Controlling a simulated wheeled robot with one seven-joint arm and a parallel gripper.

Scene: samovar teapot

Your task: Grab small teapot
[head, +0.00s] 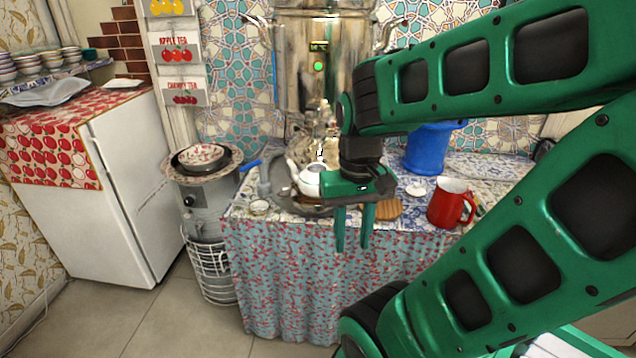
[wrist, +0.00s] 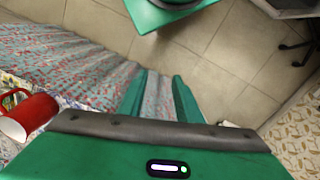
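A small white teapot (head: 311,181) stands on the table below the samovar (head: 308,70), partly hidden behind my gripper in the head view. My gripper (head: 352,250) points down in front of the table's front edge, to the right of the teapot and nearer to me. Its two green fingers are apart with nothing between them. In the wrist view my gripper (wrist: 160,85) also shows its fingers apart over the patterned tablecloth and floor. The teapot is not in the wrist view.
A red mug (head: 450,203) stands on the table to the right and also shows in the wrist view (wrist: 28,115). A blue bucket (head: 430,150) stands behind it. A stove (head: 207,195) with a bowl and a white fridge (head: 137,180) are at left. Floor in front is clear.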

